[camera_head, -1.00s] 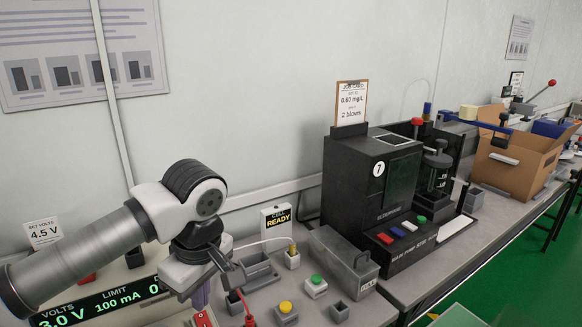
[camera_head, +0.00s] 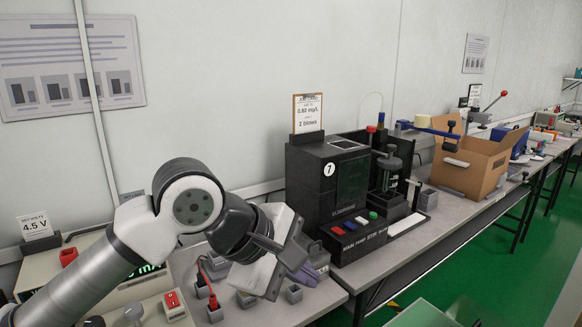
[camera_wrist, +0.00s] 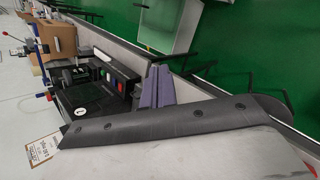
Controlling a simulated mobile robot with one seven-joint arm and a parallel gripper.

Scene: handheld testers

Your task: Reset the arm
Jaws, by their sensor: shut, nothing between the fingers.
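My arm reaches in from the lower left in the head view. My gripper (camera_head: 303,276) is at its end, low over the bench edge, left of and in front of the black tester. Its purple fingers also show in the wrist view (camera_wrist: 152,96), shut with nothing between them. The gripper and wrist hide part of the bench and the small parts on it.
The black tester (camera_head: 350,182) with number 7 stands right of my gripper. A cardboard box (camera_head: 465,172) is farther right on the bench. A power supply (camera_head: 70,258) and a red switch (camera_head: 172,299) are at left. Green floor (camera_head: 470,270) lies open in front.

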